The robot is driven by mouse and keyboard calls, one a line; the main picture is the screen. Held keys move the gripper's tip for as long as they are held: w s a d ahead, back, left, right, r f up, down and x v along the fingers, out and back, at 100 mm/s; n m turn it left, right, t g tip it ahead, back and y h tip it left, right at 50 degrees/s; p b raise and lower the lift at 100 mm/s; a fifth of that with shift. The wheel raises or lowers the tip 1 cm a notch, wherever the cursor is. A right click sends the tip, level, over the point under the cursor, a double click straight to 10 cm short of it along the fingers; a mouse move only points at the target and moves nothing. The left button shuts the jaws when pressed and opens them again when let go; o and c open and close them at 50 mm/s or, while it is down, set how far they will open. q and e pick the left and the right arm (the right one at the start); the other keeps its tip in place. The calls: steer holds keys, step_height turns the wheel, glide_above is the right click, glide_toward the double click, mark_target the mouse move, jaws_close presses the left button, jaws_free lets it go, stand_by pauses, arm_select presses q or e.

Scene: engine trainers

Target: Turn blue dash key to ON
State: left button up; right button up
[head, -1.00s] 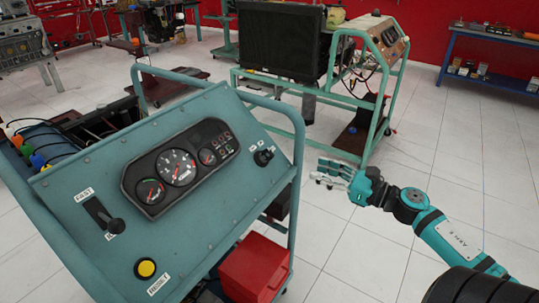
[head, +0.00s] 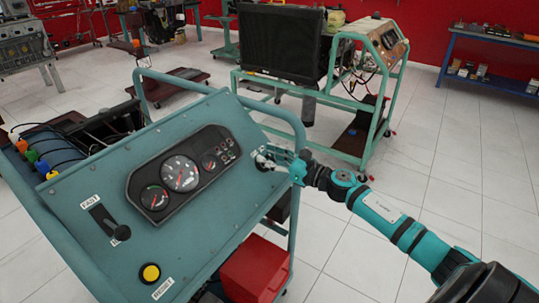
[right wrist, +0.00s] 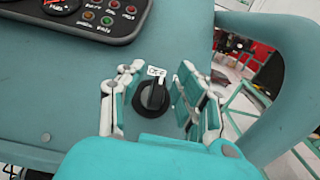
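The blue dash (head: 225,120) is a tilted teal panel with a gauge cluster (head: 180,173). Its key (right wrist: 152,97) is a black rotary knob, seen in the right wrist view just below a white label reading OFF. My right gripper (right wrist: 153,95) is open, with one finger on each side of the knob and a visible gap to it on both sides. In the head view my right gripper (head: 273,160) is at the panel's right side and covers most of the key. My left gripper is not in view.
A black lever (head: 108,222) and a yellow button (head: 151,272) are on the panel's left and lower parts. The teal tube frame (head: 299,135) runs along the panel's right edge, close to my right gripper. A red box (head: 255,268) sits below. Open floor lies to the right.

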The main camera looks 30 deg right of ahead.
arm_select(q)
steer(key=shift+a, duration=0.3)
arm_select(e)
jaws_close()
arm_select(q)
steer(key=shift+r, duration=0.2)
arm_select(e)
steer(key=shift+a, duration=0.1)
